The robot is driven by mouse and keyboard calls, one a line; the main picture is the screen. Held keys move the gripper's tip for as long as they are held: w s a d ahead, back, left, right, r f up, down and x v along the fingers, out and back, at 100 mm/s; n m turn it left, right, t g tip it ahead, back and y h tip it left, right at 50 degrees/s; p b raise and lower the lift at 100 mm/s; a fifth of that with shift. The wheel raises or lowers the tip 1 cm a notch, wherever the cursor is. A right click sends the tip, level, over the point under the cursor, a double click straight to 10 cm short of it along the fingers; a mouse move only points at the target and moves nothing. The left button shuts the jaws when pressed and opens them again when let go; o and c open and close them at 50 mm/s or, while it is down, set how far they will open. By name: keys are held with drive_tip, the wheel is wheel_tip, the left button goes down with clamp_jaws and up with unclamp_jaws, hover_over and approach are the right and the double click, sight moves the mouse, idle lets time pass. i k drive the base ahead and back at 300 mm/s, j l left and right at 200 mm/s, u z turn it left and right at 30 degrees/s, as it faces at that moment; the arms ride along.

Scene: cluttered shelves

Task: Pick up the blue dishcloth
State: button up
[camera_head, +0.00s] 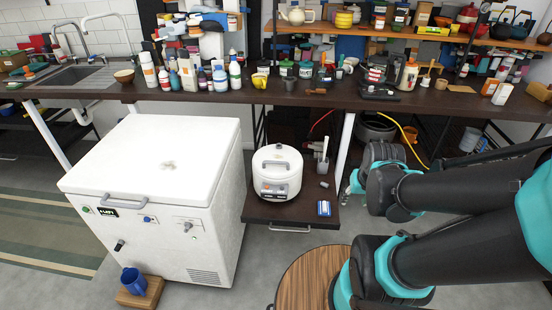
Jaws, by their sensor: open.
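No cloth can be made out for certain. A small flat blue item with a pale patch (324,208) lies on the low dark pull-out shelf (290,214), near its front right corner; it may be the blue dishcloth, but it is too small to tell. My gripper (350,188) is at the end of my arm, right of this shelf and a little above and right of the blue item in the picture. It is open, apart from the item, and partly hidden by my wrist.
A white rice cooker (277,172) and a grey utensil holder (322,163) stand on the low shelf. A white chest freezer (160,165) is left. The long counter (280,97) above is crowded with bottles and jars.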

sight(323, 207)
drive_tip(key=k+j+z, duration=0.15)
drive_tip(key=j, duration=0.2)
drive_tip(key=j+z, duration=0.15)
drive_tip(key=j, duration=0.2)
drive_tip(key=k+j+z, duration=0.15)
drive_tip(key=j, duration=0.15)
drive_tip(key=k+j+z, duration=0.2)
drive_tip(key=i+j, duration=0.05)
drive_tip(key=j, duration=0.1)
